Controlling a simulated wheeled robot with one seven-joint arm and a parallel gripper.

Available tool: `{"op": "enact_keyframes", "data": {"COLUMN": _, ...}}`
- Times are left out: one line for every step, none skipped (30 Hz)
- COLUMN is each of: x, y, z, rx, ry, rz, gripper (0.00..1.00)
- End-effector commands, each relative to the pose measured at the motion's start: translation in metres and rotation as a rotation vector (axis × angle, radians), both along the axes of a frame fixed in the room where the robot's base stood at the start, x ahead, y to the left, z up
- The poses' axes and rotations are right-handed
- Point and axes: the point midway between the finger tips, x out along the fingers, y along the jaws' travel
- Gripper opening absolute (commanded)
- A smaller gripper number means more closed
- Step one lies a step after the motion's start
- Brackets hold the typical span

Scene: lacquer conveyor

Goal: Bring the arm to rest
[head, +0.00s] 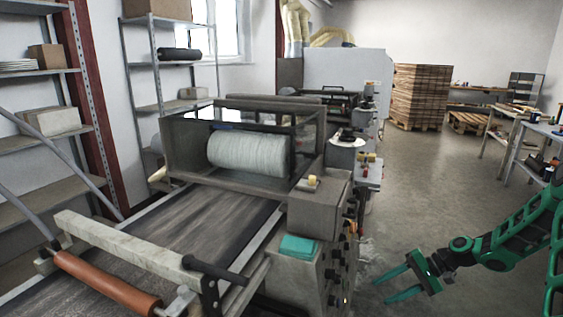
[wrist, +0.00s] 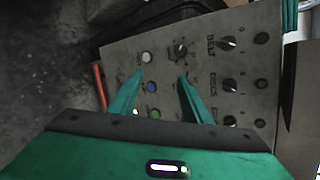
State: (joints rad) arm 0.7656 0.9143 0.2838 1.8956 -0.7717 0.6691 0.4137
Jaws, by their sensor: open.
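My gripper (head: 391,284) is at the lower right of the head view, at the end of my green and black arm. Its two green fingers are apart, with nothing between them. It hangs in the air to the right of the machine's control side, apart from it in the head view. In the wrist view my gripper (wrist: 160,80) points toward the grey control panel (wrist: 208,60), which carries black knobs and several buttons. A white button and a blue button show between the fingers.
The conveyor machine (head: 200,238) with a white roller (head: 246,152) fills the left and middle. A teal block (head: 298,246) lies on its control box. Open floor (head: 420,190) stretches behind my arm. A workbench (head: 535,128) stands at the right and stacked pallets (head: 420,95) at the back.

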Motion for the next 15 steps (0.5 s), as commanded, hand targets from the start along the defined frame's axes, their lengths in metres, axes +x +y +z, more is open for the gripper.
{"op": "enact_keyframes", "data": {"x": -0.006, "y": -0.002, "z": 0.008, "rx": -0.045, "ry": 0.003, "rz": 0.019, "gripper": 0.44}}
{"op": "enact_keyframes", "data": {"x": -0.010, "y": -0.004, "z": 0.012, "rx": -0.071, "ry": 0.006, "rz": 0.028, "gripper": 0.44}}
{"op": "enact_keyframes", "data": {"x": -0.015, "y": -0.006, "z": 0.017, "rx": -0.105, "ry": 0.011, "rz": 0.041, "gripper": 0.44}}
{"op": "enact_keyframes", "data": {"x": -0.019, "y": -0.008, "z": 0.020, "rx": -0.130, "ry": 0.016, "rz": 0.049, "gripper": 0.44}}
{"op": "enact_keyframes", "data": {"x": -0.023, "y": -0.010, "z": 0.024, "rx": -0.155, "ry": 0.019, "rz": 0.059, "gripper": 0.44}}
{"op": "enact_keyframes", "data": {"x": -0.029, "y": -0.013, "z": 0.030, "rx": -0.189, "ry": 0.023, "rz": 0.069, "gripper": 0.44}}
{"op": "enact_keyframes", "data": {"x": -0.033, "y": -0.015, "z": 0.034, "rx": -0.213, "ry": 0.026, "rz": 0.075, "gripper": 0.44}}
{"op": "enact_keyframes", "data": {"x": -0.038, "y": -0.017, "z": 0.038, "rx": -0.237, "ry": 0.029, "rz": 0.082, "gripper": 0.44}}
{"op": "enact_keyframes", "data": {"x": -0.044, "y": -0.021, "z": 0.044, "rx": -0.268, "ry": 0.034, "rz": 0.091, "gripper": 0.44}}
{"op": "enact_keyframes", "data": {"x": -0.048, "y": -0.023, "z": 0.049, "rx": -0.291, "ry": 0.037, "rz": 0.098, "gripper": 0.44}}
{"op": "enact_keyframes", "data": {"x": -0.053, "y": -0.025, "z": 0.054, "rx": -0.315, "ry": 0.039, "rz": 0.103, "gripper": 0.44}}
{"op": "enact_keyframes", "data": {"x": -0.058, "y": -0.028, "z": 0.060, "rx": -0.346, "ry": 0.042, "rz": 0.110, "gripper": 0.44}}
{"op": "enact_keyframes", "data": {"x": -0.063, "y": -0.030, "z": 0.065, "rx": -0.368, "ry": 0.046, "rz": 0.113, "gripper": 0.44}}
{"op": "enact_keyframes", "data": {"x": -0.068, "y": -0.032, "z": 0.071, "rx": -0.390, "ry": 0.047, "rz": 0.119, "gripper": 0.44}}
{"op": "enact_keyframes", "data": {"x": -0.074, "y": -0.035, "z": 0.078, "rx": -0.420, "ry": 0.050, "rz": 0.124, "gripper": 0.44}}
